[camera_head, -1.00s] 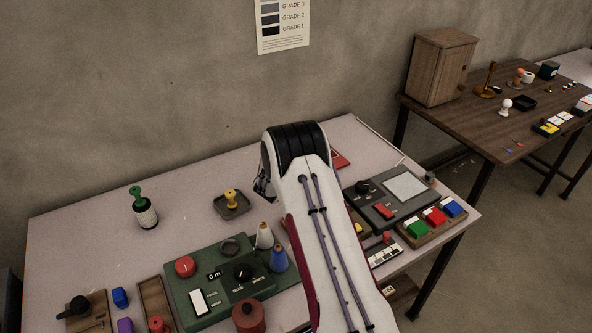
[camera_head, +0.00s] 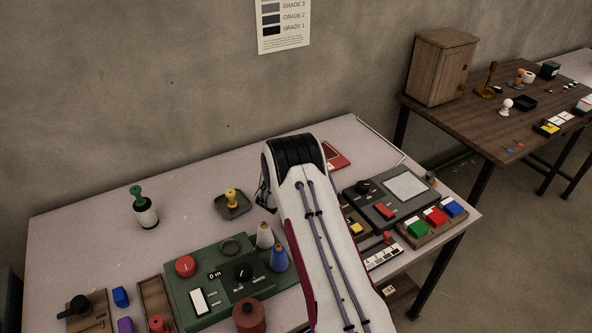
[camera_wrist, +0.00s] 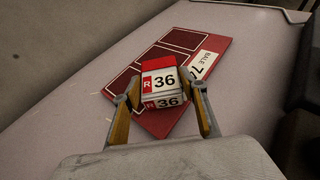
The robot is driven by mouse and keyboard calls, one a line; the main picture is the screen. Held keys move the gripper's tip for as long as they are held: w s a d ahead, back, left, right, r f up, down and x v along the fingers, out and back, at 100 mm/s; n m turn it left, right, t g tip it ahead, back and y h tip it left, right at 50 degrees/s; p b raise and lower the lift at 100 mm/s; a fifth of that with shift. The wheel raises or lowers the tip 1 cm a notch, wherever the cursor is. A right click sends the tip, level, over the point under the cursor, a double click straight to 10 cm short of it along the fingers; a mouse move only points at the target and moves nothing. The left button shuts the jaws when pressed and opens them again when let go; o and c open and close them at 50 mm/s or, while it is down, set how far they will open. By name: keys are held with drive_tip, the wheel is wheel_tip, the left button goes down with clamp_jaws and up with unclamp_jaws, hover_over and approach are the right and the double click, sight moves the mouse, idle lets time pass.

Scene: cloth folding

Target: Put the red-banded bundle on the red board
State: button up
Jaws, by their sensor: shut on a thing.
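The red-banded bundle (camera_wrist: 160,82) shows in the wrist view, with a red top and white labels reading "R 36". My gripper (camera_wrist: 162,103) is shut on it, one finger at each side. The red board (camera_wrist: 215,53) lies behind and beneath the bundle in that view, with outlined rectangles and a white "BALE" label. I cannot tell whether the bundle touches the board. In the head view part of the red board (camera_head: 335,156) shows beside my arm; my arm hides the bundle and the fingers there.
A grey device (camera_head: 388,196) and coloured blocks (camera_head: 436,217) stand to the right.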

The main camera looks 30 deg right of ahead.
drive_tip(key=shift+f, duration=0.1)
idle(0.3)
drive_tip(key=o, duration=1.1)
drive_tip(key=shift+f, duration=0.1)
drive_tip(key=shift+r, duration=0.2)
drive_tip(key=shift+v, duration=6)
drive_tip(key=shift+f, duration=0.15)
